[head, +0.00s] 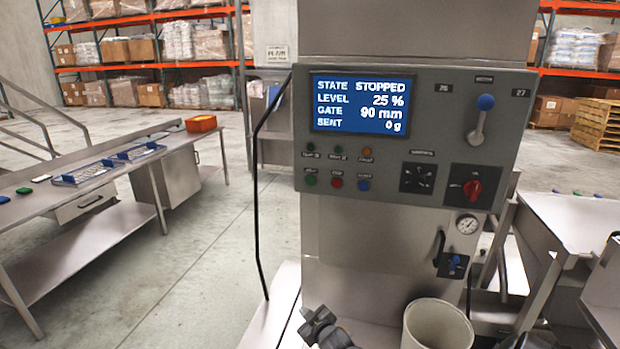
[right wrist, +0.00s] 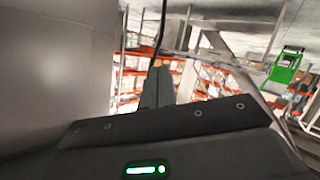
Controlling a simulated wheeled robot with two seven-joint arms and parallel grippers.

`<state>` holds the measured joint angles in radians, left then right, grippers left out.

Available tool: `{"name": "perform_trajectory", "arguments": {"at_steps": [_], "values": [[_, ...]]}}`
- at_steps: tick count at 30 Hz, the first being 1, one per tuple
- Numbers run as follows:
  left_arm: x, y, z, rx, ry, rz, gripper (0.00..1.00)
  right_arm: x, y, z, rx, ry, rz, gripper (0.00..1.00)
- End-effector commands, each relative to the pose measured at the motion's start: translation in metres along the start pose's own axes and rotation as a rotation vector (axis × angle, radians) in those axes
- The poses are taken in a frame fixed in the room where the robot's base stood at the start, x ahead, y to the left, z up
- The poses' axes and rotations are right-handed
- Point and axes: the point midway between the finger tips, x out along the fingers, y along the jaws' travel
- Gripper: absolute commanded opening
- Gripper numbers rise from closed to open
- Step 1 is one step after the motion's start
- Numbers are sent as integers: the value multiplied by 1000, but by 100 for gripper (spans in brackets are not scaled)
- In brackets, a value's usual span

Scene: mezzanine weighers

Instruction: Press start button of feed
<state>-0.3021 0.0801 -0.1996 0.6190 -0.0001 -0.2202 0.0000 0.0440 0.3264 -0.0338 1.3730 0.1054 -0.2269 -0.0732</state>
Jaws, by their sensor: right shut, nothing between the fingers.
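The grey feed control panel (head: 420,90) faces me in the head view. Its blue screen (head: 360,103) reads STATE STOPPED, LEVEL 25 %, GATE 90 mm, SENT 0 g. Below the screen is a row with a green button (head: 310,180), a red button (head: 336,183) and a blue button (head: 363,185); their labels are too small to read surely. My right gripper (head: 316,322) is low at the bottom edge, well below the buttons and apart from them. Its shut, empty fingers also show in the right wrist view (right wrist: 157,87). My left gripper is out of view.
The panel also carries a blue-knobbed lever (head: 481,118), a black dial (head: 418,178) and a red rotary switch (head: 472,188). A gauge (head: 466,224) and a pale bin (head: 437,325) are below. A steel table (head: 110,210) stands left; a black cable hangs along the panel's left side.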

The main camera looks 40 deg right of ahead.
Motion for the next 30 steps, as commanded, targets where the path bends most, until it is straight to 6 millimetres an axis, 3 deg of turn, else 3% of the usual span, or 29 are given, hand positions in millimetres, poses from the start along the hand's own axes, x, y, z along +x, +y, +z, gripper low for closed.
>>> {"name": "perform_trajectory", "arguments": {"at_steps": [1, 5, 9, 15, 21, 30], "values": [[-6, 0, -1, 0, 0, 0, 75, 2, 20, -37, -3, 57, 27, 0], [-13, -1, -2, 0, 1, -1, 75, -1, 65, -118, -11, 193, 93, 0], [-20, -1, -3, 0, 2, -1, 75, -16, 108, -198, -22, 331, 161, 0], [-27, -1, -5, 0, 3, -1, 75, -45, 153, -282, -36, 483, 235, 0], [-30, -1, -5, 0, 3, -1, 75, -64, 172, -319, -41, 557, 272, 0], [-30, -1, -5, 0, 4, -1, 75, -67, 176, -325, -43, 569, 278, 0]]}}
